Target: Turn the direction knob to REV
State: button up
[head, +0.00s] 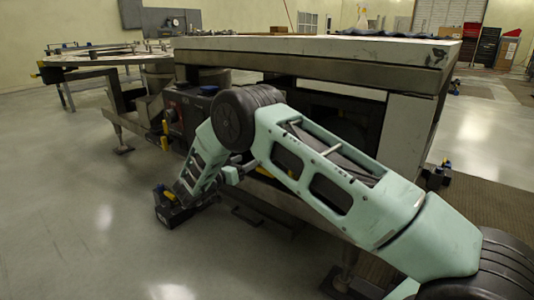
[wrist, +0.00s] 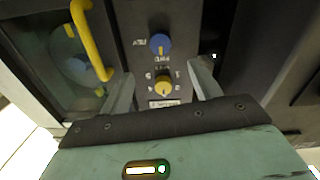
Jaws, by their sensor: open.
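In the wrist view a blue knob (wrist: 160,43) sits on a dark control panel. Small upside-down lettering beside and below it looks like REV at its left and FWD under it. The knob's light mark seems to point down in the picture, towards the lower label. A yellow knob (wrist: 163,88) sits below it, with small marks around it and a pale label plate underneath. My gripper (wrist: 162,72) is open, its two fingers spread to the left and right of the yellow knob. Nothing is between the fingers in their grip. The blue knob lies just beyond the fingertips.
A yellow bar handle (wrist: 92,40) stands out left of the panel, over a glass window. A dark recess lies right of it. In the head view my arm crosses before the big machine table (head: 310,50); the floor at left (head: 70,200) is clear.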

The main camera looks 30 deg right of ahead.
jog(key=b+x, duration=0.3)
jog(key=x, duration=0.9)
jog(key=c, duration=1)
